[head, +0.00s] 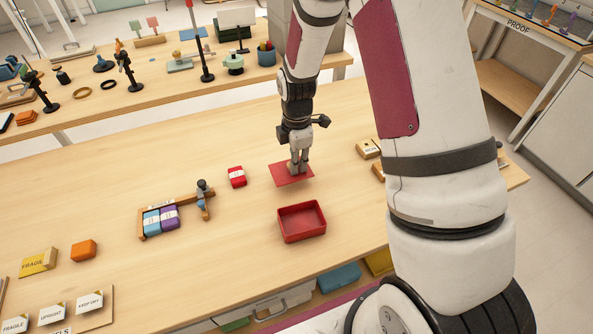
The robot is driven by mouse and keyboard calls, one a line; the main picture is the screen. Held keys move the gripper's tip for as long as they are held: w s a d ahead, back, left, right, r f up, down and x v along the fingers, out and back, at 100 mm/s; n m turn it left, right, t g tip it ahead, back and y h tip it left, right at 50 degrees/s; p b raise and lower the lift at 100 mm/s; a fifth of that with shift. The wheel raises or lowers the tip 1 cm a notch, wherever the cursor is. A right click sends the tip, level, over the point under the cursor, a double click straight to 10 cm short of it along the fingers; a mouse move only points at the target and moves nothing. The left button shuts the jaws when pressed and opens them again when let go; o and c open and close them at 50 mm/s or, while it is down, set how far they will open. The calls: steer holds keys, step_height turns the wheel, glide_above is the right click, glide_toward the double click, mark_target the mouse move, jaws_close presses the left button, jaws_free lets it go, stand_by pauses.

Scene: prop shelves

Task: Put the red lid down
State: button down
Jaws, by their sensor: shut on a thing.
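The red lid (283,178) is a flat red square under my gripper (299,171), near the middle of the table. My gripper points down and is shut on the lid. I cannot tell whether the lid touches the table or is held just above it. An open red box (302,222) stands in front of the lid, towards the near table edge, and looks empty inside. The lid is apart from the box in the picture. The grip point itself is partly hidden by the fingers.
A small red block (237,177) with a pale label lies left of the lid. A wooden rack (176,215) with blue and purple blocks is farther left. An orange block (83,250) and yellow sign block (37,262) lie at far left. The wooden table (110,198) is clear between them.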

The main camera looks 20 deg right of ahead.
steer(key=shift+f, duration=1.9)
steer(key=shift+f, duration=0.1)
steer(key=c, duration=1.6)
jaws_free()
steer(key=shift+s, duration=0.1)
